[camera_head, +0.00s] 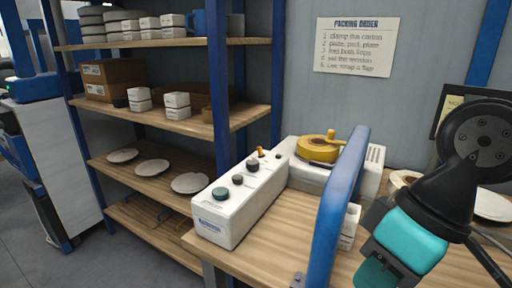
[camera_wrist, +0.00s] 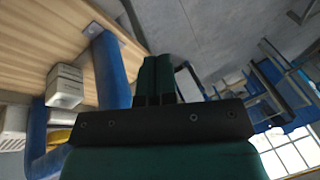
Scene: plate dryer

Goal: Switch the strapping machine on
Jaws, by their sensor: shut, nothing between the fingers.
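The strapping machine appears to be the white unit on the wooden table. My gripper (camera_head: 374,276) is at the lower right, apart from the control box, on the other side of the arch. In the wrist view its fingers (camera_wrist: 158,78) are together and empty. Which control is the switch, I cannot tell.
A blue shelf rack (camera_head: 220,100) with plates, boxes and a mug stands at left. Small white boxes (camera_head: 349,228) sit beside the arch, partly hidden. White plates (camera_head: 492,205) lie behind my arm. A packing order sign (camera_head: 356,46) hangs on the wall. The table front (camera_head: 265,255) is bare.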

